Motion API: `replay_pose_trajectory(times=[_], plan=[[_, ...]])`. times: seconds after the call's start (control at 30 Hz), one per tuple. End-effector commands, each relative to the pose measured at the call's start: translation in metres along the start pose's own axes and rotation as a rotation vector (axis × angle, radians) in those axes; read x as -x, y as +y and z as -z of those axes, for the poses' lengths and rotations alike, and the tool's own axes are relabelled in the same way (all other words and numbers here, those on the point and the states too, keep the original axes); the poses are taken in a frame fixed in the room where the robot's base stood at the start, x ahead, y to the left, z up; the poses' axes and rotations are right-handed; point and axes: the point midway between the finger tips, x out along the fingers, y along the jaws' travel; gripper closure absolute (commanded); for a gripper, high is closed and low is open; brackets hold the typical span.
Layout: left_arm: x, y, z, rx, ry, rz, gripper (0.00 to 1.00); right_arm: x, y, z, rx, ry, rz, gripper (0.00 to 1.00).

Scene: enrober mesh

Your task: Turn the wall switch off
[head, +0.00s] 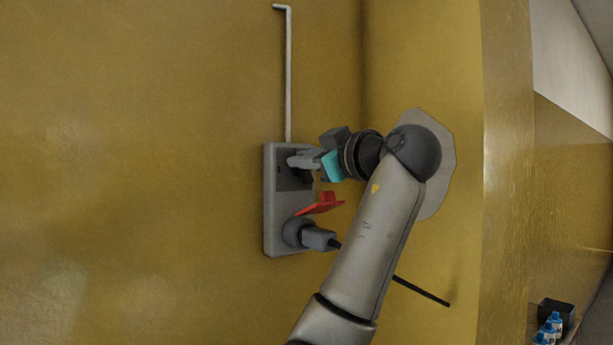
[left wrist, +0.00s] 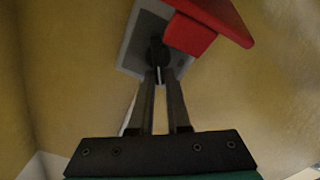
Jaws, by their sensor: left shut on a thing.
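A grey wall switch box (head: 273,215) is fixed to the yellow wall; it also shows in the left wrist view (left wrist: 134,48). My left gripper (head: 295,160) is at the box's upper part, in front of its dark panel. In the left wrist view, my left gripper's fingers (left wrist: 158,76) are nearly together on a small dark switch knob (left wrist: 156,50) on the box face. The fingers partly hide the knob, and I cannot tell its exact position. My right gripper is in neither view.
A red flap (head: 320,206) sticks out just below the gripper, close to the fingers in the left wrist view (left wrist: 192,36). A grey plug (head: 318,238) sits in the box's lower socket, its black cable (head: 422,291) running right. A conduit (head: 288,75) rises above. Blue bottles (head: 552,325) stand far right.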

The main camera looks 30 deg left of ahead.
Motion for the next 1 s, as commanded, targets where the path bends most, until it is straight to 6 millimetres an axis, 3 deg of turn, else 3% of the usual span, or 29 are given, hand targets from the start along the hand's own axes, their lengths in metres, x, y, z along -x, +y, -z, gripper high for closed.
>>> replay_pose_trajectory(times=[0.03,0.4,1.0], plan=[[0.000,-0.004,-0.010,0.039,-0.018,0.007,1.00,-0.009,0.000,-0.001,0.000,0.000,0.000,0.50],[0.000,-0.010,-0.011,0.390,-0.017,0.009,1.00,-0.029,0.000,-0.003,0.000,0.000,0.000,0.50],[0.000,-0.018,-0.015,0.899,-0.014,0.012,1.00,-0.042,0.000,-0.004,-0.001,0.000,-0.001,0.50]])
